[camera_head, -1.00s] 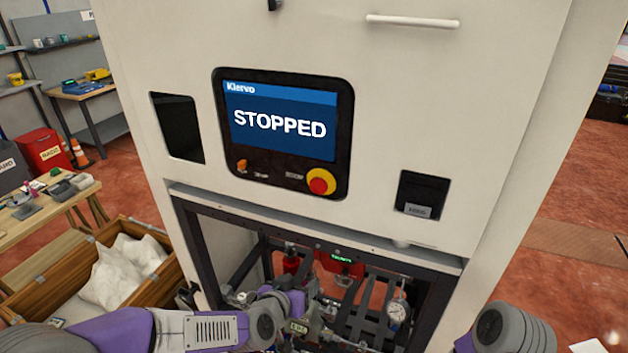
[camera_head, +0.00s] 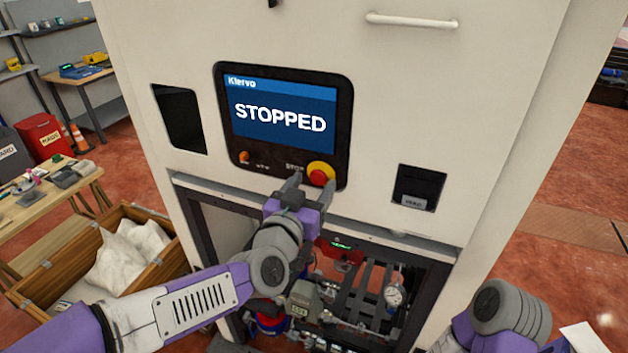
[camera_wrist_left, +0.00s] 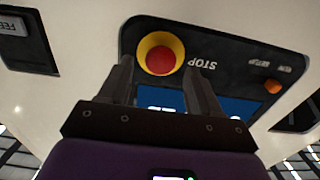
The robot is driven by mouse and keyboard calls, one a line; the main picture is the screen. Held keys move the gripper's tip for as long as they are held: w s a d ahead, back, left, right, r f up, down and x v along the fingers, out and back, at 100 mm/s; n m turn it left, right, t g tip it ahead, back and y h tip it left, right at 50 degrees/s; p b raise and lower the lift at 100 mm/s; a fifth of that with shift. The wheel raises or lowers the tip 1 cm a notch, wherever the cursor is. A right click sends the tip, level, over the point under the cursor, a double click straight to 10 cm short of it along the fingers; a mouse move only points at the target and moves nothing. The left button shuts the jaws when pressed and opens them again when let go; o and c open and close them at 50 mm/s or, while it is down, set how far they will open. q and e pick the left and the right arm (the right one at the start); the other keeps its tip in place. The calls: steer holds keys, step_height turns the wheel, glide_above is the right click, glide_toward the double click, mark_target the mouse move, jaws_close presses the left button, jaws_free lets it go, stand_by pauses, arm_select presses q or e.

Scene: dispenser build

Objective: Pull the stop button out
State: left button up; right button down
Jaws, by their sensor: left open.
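The stop button (camera_head: 320,173) is a red knob with a yellow ring at the lower right of the black control panel (camera_head: 344,130). The panel's screen (camera_head: 280,117) reads STOPPED. My left gripper (camera_head: 311,186) is open and empty just below the button, its fingers pointing up at the panel. In the left wrist view the button (camera_wrist_left: 160,54) shows upside down, just beyond and between the two fingertips (camera_wrist_left: 158,66). I cannot tell whether the fingers touch it. Only a link of my right arm shows, at the lower right; its gripper is out of view.
An orange switch (camera_head: 244,157) sits at the panel's lower left. Below is an open bay with a gauge (camera_head: 393,296) and dark frame bars. A recessed slot (camera_head: 419,188) is to the right. A wooden crate (camera_head: 172,250) with white bags stands at the left.

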arm_select(q)
steer(key=shift+x, duration=0.8)
